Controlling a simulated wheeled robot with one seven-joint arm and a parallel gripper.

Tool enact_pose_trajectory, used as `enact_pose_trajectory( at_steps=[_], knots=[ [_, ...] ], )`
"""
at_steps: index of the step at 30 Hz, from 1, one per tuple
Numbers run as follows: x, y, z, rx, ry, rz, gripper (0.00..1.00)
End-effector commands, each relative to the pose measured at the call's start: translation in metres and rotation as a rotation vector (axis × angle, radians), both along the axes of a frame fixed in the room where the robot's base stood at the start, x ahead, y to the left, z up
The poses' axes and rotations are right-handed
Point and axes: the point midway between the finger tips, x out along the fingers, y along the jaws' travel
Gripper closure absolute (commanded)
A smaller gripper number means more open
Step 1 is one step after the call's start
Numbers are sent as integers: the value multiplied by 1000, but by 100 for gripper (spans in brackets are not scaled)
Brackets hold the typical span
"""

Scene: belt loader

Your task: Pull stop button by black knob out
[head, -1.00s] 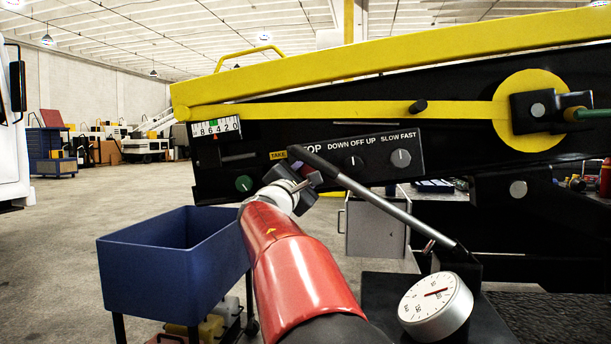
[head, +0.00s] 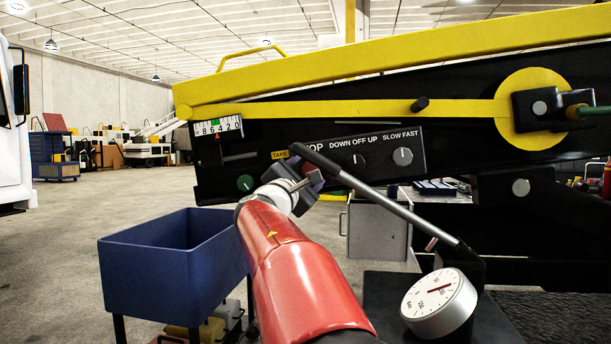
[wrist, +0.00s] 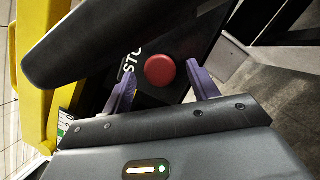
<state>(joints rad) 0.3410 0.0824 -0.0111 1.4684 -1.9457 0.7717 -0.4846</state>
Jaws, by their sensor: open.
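The stop button shows in the wrist view as a round red cap (wrist: 160,70) on the black panel, beside the partly hidden white letters "STO". My gripper (wrist: 162,78) is open, with one purple finger on each side of the cap; I cannot tell whether either touches it. In the head view my gripper (head: 311,180) is at the panel below the STOP label (head: 316,149) and hides the button. No separate black knob on the stop button is visible.
A lever with a black handle (head: 318,160) slants across the panel close above my gripper; its handle (wrist: 95,40) fills the wrist view's upper left. A blue bin (head: 150,275) and a round gauge (head: 437,302) stand in front.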

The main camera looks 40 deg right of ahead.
Motion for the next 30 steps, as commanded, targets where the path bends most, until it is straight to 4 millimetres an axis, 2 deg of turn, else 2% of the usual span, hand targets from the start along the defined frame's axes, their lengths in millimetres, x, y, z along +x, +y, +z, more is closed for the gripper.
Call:
enact_pose_trajectory(
  at_steps=[12, 15, 30],
  knots=[
    [-27, 55, -18, 1, -1, 4, 41],
    [-32, 62, -20, 0, -1, 2, 41],
    [-34, 66, -21, 1, 0, 1, 41]
  ],
)
